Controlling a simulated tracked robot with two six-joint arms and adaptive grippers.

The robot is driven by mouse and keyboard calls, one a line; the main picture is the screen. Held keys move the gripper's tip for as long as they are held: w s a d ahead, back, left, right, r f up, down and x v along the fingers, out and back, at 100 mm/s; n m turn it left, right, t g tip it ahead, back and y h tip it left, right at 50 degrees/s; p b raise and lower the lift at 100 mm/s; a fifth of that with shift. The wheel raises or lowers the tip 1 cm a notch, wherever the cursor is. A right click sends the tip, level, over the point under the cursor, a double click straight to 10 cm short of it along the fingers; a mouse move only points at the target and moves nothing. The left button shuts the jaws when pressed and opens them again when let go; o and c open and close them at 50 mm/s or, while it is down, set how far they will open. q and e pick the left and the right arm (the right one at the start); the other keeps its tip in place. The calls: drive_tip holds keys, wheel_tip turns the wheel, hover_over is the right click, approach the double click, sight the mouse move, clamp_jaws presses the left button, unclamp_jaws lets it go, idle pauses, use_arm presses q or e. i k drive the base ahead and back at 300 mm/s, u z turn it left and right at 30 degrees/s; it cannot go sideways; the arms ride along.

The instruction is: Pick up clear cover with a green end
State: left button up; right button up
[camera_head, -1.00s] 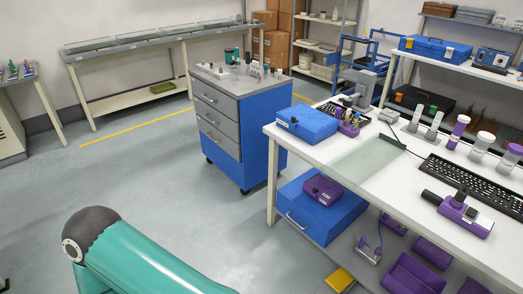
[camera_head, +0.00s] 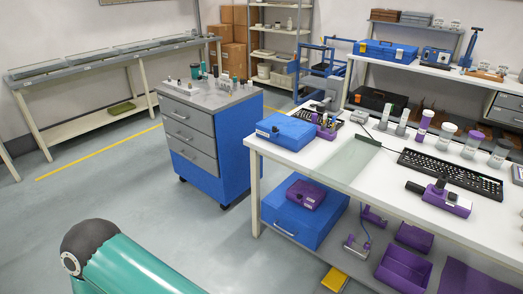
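The clear cover (camera_head: 343,163) is a flat see-through sheet lying on the white workbench (camera_head: 430,207), left of the black keyboard. Neither gripper is in view. Only a teal link of my arm with a dark rounded joint shows at the lower left, well apart from the bench.
A blue case (camera_head: 285,130) sits at the bench's left corner. A black keyboard (camera_head: 452,174), a purple device (camera_head: 447,198) and several purple and grey containers (camera_head: 472,141) stand to the right. A blue drawer cabinet (camera_head: 233,140) stands left. The floor in front is clear.

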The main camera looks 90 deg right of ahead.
sight(337, 172)
drive_tip(key=i, duration=0.25)
drive_tip(key=z, duration=2.6)
drive_tip(key=k, duration=0.35)
drive_tip(key=z, duration=0.6)
drive_tip(key=i, duration=1.15)
drive_tip(key=u, duration=0.2)
